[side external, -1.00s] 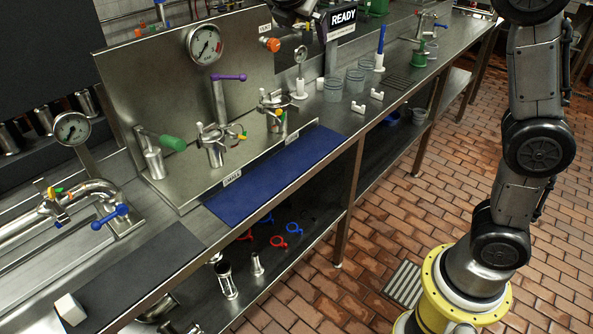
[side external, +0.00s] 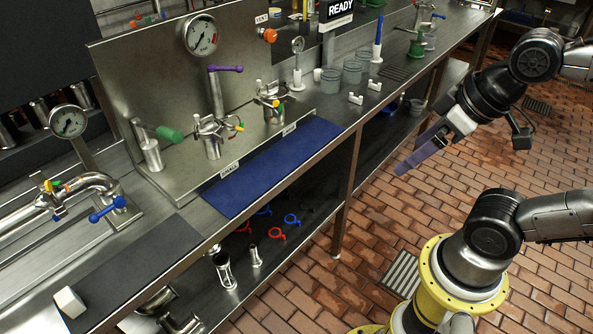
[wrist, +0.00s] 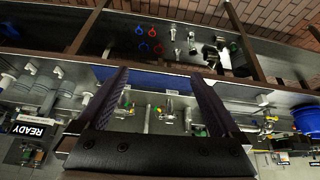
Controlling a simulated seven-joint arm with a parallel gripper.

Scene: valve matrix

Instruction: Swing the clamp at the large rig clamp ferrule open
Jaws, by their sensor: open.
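Two clamped pipe rigs stand on the steel bench in front of the upright panel. The nearer rig's clamp ferrule (side external: 212,132) has a silver clamp around it, with yellow and green tabs at its right. It appears closed, though fine detail is too small to tell. The farther rig's clamped ferrule (side external: 272,96) looks similar. My gripper (side external: 410,162) is open and empty, well to the right of both rigs over the floor. Its two purple fingers (wrist: 161,76) frame both rigs in the wrist view.
A blue mat (side external: 270,170) lies before the rigs. Cups (side external: 353,74) and white holders (side external: 374,86) are farther along the bench.

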